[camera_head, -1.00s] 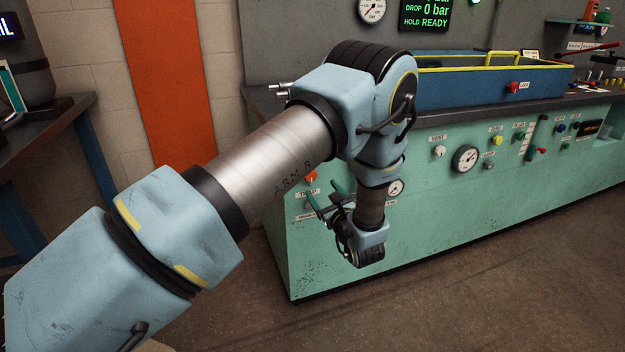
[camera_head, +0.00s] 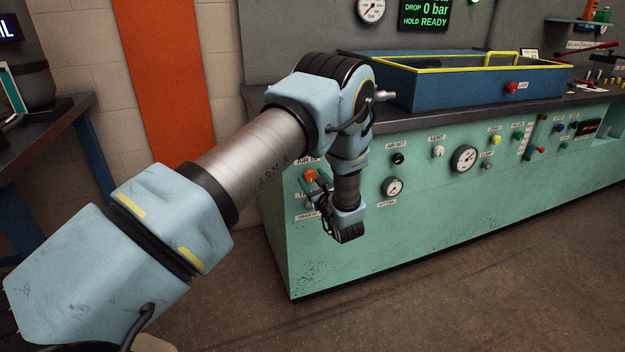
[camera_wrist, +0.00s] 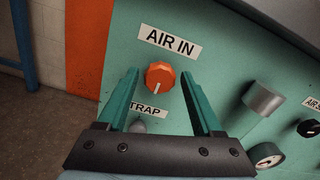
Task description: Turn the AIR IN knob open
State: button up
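The orange AIR IN knob (camera_wrist: 159,76) is on the green panel, below its AIR IN label (camera_wrist: 169,41) in the wrist view. A white line on it points down, slightly left. It also shows in the head view (camera_head: 310,175). My gripper (camera_wrist: 160,74) is open, with one green finger on each side of the knob in the wrist view. The fingers look apart from the knob; I cannot tell the exact depth gap. In the head view my gripper (camera_head: 315,187) is close in front of the panel by the knob.
A knob (camera_wrist: 138,126) partly hidden by my gripper sits by the TRAP label (camera_wrist: 146,111). A silver cylinder (camera_wrist: 263,99) sticks out to the right. The AIR SET knob (camera_head: 398,158) and a gauge (camera_head: 393,187) are further right. The floor before the bench is clear.

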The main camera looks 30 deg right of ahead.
grip_shut()
dwell(0.3)
jog(key=m, duration=0.3)
jog(key=shift+s+d+m, duration=0.1)
jog(key=shift+m, duration=0.3)
jog(key=m, duration=0.5)
jog(key=shift+d+p, duration=0.1)
jog(key=shift+p, duration=0.2)
jog(key=m+p, duration=0.1)
jog(key=m, duration=0.4)
jog(key=shift+f+m+p, duration=0.15)
jog(key=shift+m+p, duration=0.35)
jog(key=shift+m, duration=1.6)
